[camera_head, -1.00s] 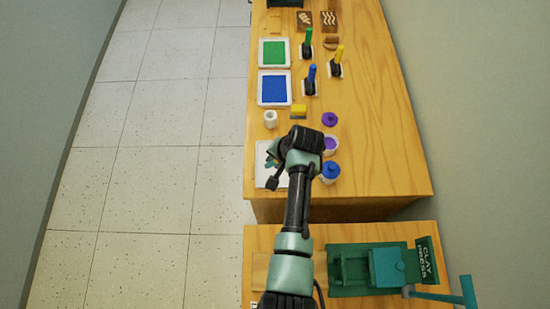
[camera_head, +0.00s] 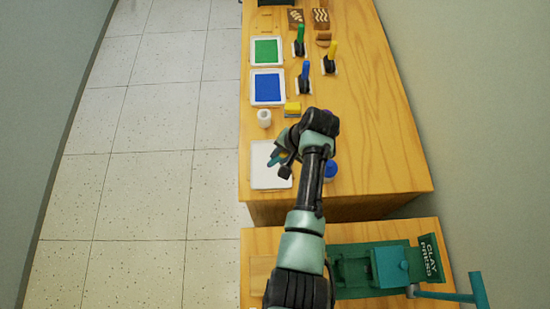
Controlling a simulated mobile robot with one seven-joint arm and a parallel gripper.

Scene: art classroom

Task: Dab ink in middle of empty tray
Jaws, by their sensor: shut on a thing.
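The white empty tray (camera_head: 268,180) lies at the near left edge of the wooden table, its upper right part covered by my arm. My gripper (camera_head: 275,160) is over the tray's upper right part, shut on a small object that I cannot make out. I cannot tell whether it touches the tray. No ink shows on the visible part of the tray. A blue-lidded jar (camera_head: 330,170) stands just right of my arm. A bit of purple (camera_head: 327,113) shows behind my wrist; the open purple ink jar is hidden by my arm.
A blue ink tray (camera_head: 267,87) and a green ink tray (camera_head: 266,51) lie farther back. A white cup (camera_head: 264,118) and a yellow block (camera_head: 292,109) stand behind my gripper. Several rollers stand beyond. A green clay press (camera_head: 385,268) is on the nearer table. The table's right side is clear.

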